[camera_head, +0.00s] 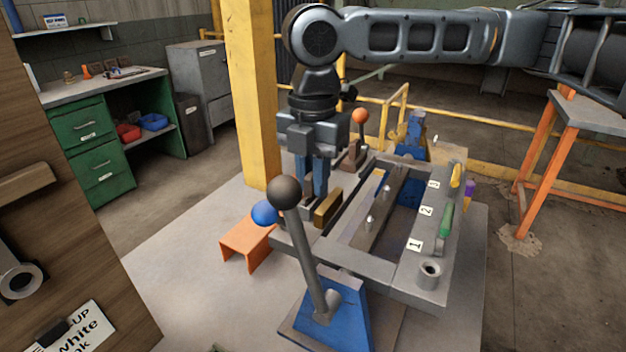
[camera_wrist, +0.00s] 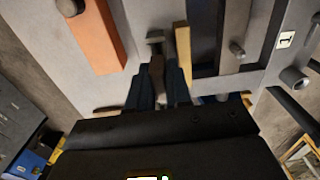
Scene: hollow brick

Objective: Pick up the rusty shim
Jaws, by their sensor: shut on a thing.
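My gripper (camera_head: 311,192) points straight down at the left end of the grey metal fixture (camera_head: 378,265). In the wrist view my gripper (camera_wrist: 158,72) has its two dark blue fingers closed around a thin brown, rust-coloured piece, which I take to be the rusty shim (camera_wrist: 157,66). The fingers hide most of it, and in the head view I cannot make it out clearly. A brass-coloured bar (camera_head: 328,207) stands just right of the fingers, and it also shows in the wrist view (camera_wrist: 182,52). I cannot tell whether the shim still touches the fixture.
A lever with a dark ball knob (camera_head: 284,192) rises in front of the gripper. An orange bracket (camera_head: 246,241) and a blue ball (camera_head: 264,213) are at the left. A second lever has an orange knob (camera_head: 359,116) behind. Number plates and pegs are on the fixture's right.

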